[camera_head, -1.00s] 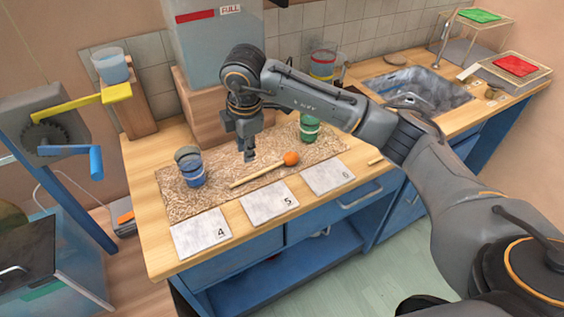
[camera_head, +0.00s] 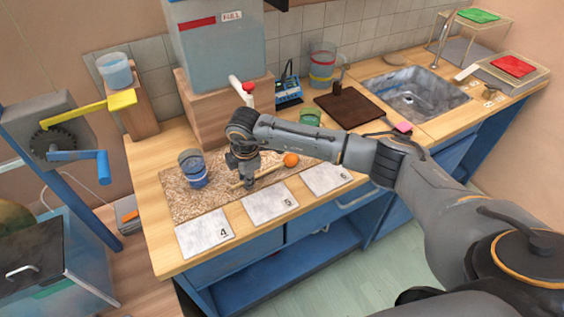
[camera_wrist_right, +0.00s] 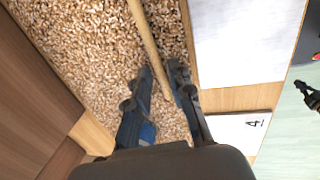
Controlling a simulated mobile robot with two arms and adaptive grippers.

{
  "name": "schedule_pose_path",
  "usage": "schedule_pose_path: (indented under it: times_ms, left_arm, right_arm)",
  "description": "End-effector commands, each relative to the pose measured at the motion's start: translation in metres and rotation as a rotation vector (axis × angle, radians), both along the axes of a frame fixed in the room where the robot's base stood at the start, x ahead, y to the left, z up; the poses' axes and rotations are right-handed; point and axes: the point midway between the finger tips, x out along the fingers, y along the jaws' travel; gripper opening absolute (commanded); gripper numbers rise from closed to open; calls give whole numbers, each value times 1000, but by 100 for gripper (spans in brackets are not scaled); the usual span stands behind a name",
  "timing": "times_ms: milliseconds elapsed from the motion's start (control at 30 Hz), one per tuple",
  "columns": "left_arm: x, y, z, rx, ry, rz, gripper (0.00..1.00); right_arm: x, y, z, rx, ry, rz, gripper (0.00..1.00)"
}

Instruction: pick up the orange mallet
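The orange mallet lies on a speckled tan mat (camera_head: 182,205). Its round orange head (camera_head: 291,160) is to the right of my right gripper in the head view. Its thin wooden stick (camera_wrist_right: 148,38) runs down between the fingers in the right wrist view. My right gripper (camera_head: 247,184) is low over the stick and points down. In the wrist view its two fingertips (camera_wrist_right: 160,70) stand apart, one on each side of the stick, with a gap visible. The mallet head is out of the wrist view. My left gripper is not in view.
A blue cup (camera_head: 194,174) stands on the mat left of the gripper, a green one (camera_head: 310,118) behind. White numbered cards (camera_head: 270,203) line the counter's front. A wooden block (camera_head: 205,110) bearing a large clear tank (camera_head: 220,55) stands behind. A dark board (camera_head: 350,107) lies right.

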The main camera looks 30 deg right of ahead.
Motion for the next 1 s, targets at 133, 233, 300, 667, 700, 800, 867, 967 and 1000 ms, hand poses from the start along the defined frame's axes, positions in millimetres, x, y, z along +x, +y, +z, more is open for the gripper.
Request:
schedule_pose_path:
  times_ms: [133, 233, 300, 667, 700, 800, 867, 967, 1000]
  left_arm:
    - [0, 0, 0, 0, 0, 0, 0]
    - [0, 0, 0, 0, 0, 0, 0]
    - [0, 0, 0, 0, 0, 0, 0]
    - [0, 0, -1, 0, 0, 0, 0]
    - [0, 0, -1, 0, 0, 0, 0]
    - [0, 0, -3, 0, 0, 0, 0]
    - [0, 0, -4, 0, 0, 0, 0]
    - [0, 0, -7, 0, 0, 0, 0]
    - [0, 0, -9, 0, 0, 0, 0]
  right_arm:
    - [0, 0, 0, 0, -1, 0, 21]
    - [0, 0, 0, 0, -1, 0, 7]
    - [0, 0, 0, 0, -1, 0, 0]
    - [0, 0, 2, 1, -2, 0, 0]
    - [1, 0, 3, 1, -2, 0, 0]
    - [1, 0, 9, 2, -4, 0, 0]
    - [1, 0, 15, 1, -4, 0, 0]
    - [1, 0, 30, 1, -6, 1, 0]
    - [-3, 2, 35, 2, -4, 2, 0]
